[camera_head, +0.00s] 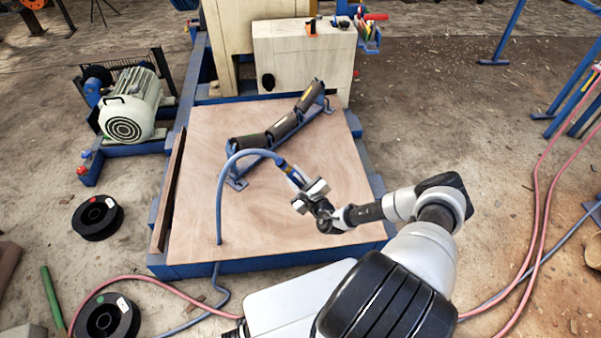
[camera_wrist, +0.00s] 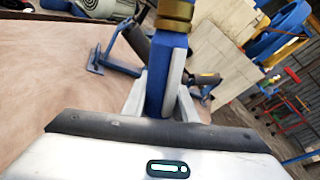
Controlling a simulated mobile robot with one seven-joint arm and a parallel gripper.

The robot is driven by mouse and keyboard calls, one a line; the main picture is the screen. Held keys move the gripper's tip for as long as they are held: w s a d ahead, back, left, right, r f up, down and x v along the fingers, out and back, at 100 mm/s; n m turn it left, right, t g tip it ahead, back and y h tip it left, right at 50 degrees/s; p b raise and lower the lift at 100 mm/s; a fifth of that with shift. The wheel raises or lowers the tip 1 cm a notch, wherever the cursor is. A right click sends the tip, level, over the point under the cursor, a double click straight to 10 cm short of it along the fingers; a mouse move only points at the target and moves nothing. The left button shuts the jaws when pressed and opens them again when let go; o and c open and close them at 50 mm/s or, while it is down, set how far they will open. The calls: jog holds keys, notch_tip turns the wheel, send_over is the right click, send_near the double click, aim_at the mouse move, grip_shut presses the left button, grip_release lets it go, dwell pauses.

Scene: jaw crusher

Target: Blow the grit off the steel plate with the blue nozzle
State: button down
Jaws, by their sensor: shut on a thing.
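The blue nozzle (camera_head: 287,170) is held in my gripper (camera_head: 307,188) above the middle of a wide brownish, wood-looking top (camera_head: 215,140). A blue hose (camera_head: 220,190) arches from the nozzle to the left and down past the front edge. In the wrist view the blue nozzle body (camera_wrist: 167,65) stands between the fingers of my gripper (camera_wrist: 162,95), with a brass collar (camera_wrist: 175,14) at its upper end. The nozzle's outlet tip is hidden by the gripper. I cannot make out a separate steel plate or any grit on the top.
A blue frame with black rollers (camera_head: 283,124) stands on the top, just behind the nozzle. A beige cabinet (camera_head: 305,60) is at the back and an electric motor (camera_head: 130,105) at the left. Black spools (camera_head: 97,217) and a pink hose (camera_head: 150,280) lie on the floor.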

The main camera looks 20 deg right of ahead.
jog(key=shift+w+a+p, duration=0.2)
jog(key=shift+a+p, duration=0.1)
jog(key=shift+a, duration=0.45)
jog(key=shift+w+a+p, duration=0.2)
jog(key=shift+a+p, duration=0.1)
jog(key=shift+a, duration=0.45)
jog(key=shift+r, duration=0.15)
